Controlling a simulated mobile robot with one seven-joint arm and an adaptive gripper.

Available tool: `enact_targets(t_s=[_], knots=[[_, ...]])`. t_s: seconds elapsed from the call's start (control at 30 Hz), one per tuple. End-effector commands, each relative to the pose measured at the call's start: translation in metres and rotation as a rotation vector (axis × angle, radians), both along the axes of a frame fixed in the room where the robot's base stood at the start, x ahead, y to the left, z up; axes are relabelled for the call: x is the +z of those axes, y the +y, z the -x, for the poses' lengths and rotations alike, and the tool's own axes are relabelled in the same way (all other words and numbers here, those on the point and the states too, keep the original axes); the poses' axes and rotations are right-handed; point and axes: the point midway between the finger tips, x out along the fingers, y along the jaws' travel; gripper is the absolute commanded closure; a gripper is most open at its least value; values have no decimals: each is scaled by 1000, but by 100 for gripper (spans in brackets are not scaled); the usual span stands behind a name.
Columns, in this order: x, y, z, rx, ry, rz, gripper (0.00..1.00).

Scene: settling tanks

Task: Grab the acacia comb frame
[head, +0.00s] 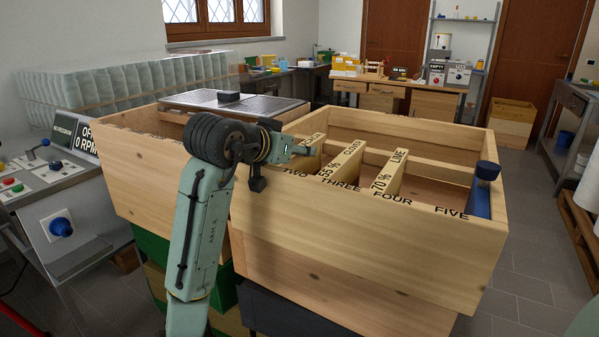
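An open wooden box (370,235) holds upright comb frames. One frame (307,155) has a partly hidden label that seems to end in "CLOVER". Another reads "55% CLOVER" (343,162), and a third reads "70% LIME" (388,173). The box front is marked TWO, THREE, FOUR, FIVE; the arm covers what lies to the left. I cannot read "acacia" on any frame. My gripper (298,149) is over the left part of this box, close to the leftmost visible frame. Its fingers are too small and partly hidden to show whether they are open or touching anything.
A second wooden box (145,170) stands to the left, partly behind my arm. A grey lid with a black handle (230,97) lies behind. A blue object with a dark knob (482,190) stands at the box's right end. A control panel (50,170) is at far left.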

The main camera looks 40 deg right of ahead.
Motion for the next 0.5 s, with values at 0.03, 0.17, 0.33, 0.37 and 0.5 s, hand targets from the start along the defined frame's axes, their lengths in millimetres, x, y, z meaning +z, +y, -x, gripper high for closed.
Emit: enact_targets(t_s=[0.03, 0.17, 0.33, 0.37, 0.5], knots=[[0, 0, 0, 0, 0, 0, 55], [0, 0, 0, 0, 0, 0, 58], [0, 0, 0, 0, 0, 0, 70], [0, 0, 0, 0, 0, 0, 72], [0, 0, 0, 0, 1, 0, 81]])
